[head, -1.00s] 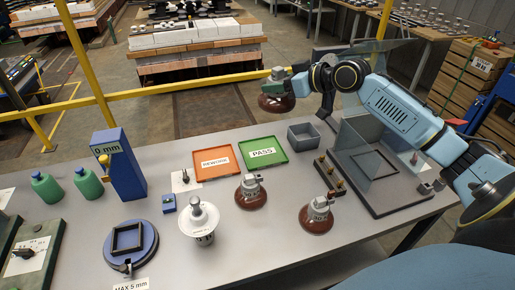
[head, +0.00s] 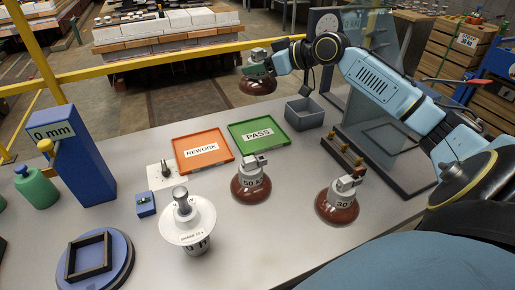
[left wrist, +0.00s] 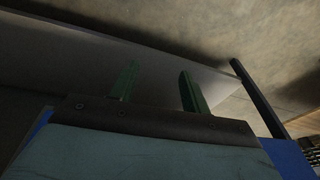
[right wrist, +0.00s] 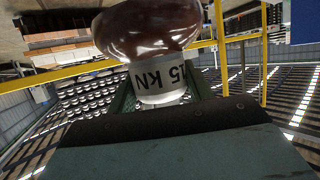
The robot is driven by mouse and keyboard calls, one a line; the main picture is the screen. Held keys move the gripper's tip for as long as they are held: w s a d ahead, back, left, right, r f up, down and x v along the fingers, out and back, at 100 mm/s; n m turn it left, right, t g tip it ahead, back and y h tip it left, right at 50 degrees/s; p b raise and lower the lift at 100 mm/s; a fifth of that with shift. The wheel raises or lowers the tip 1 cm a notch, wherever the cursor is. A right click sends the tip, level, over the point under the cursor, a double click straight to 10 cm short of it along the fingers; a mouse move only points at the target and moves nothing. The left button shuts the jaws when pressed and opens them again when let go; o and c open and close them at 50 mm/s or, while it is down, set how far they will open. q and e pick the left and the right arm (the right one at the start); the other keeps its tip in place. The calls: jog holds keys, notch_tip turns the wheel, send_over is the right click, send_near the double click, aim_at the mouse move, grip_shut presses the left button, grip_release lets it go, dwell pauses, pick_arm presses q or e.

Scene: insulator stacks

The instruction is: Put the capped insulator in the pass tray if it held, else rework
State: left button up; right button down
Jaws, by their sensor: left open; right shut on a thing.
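My right gripper (head: 268,68) is shut on a brown insulator (head: 258,86) with a grey cap, held in the air behind the trays. The right wrist view shows this insulator (right wrist: 150,30) between the fingers, its cap marked with a 5 and kN, partly cut off. The green PASS tray (head: 259,136) and the orange REWORK tray (head: 203,150) lie side by side on the table, both empty. Two brown insulators stand upright in front, one marked 50 (head: 251,182), one 30 (head: 338,203). My left gripper (left wrist: 160,88) is open and empty in the left wrist view; the head view does not show it.
A blue gauge post reading 0 mm (head: 78,155), a blue round base (head: 95,262) and green bottles (head: 36,187) are at the left. A grey bin (head: 304,114) and a clear-screened fixture (head: 385,150) are right of the trays.

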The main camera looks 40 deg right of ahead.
aim_at(258, 86)
notch_tip(258, 86, down, 5)
jog(key=b, duration=0.3)
jog(key=shift+r+b, duration=0.1)
jog(key=shift+b, duration=0.25)
jog(key=shift+f+b, duration=0.6)
jog(key=shift+f, duration=0.05)
jog(key=shift+f+b, duration=1.6)
jog(key=shift+f, duration=2.8)
pick_arm(q)
notch_tip(258, 86, up, 13)
jog(key=w+d+t, duration=0.1)
jog(key=d, duration=0.1)
jog(key=shift+w+d+r, duration=0.15)
jog(key=shift+w+d, duration=0.1)
jog(key=shift+d, duration=0.05)
pick_arm(e)
jog(key=shift+f, duration=0.5)
pick_arm(q)
jog(key=shift+w, duration=0.1)
pick_arm(e)
jog(key=shift+f, duration=0.15)
jog(key=c, duration=0.6)
grip_release()
jog(key=shift+f, duration=0.15)
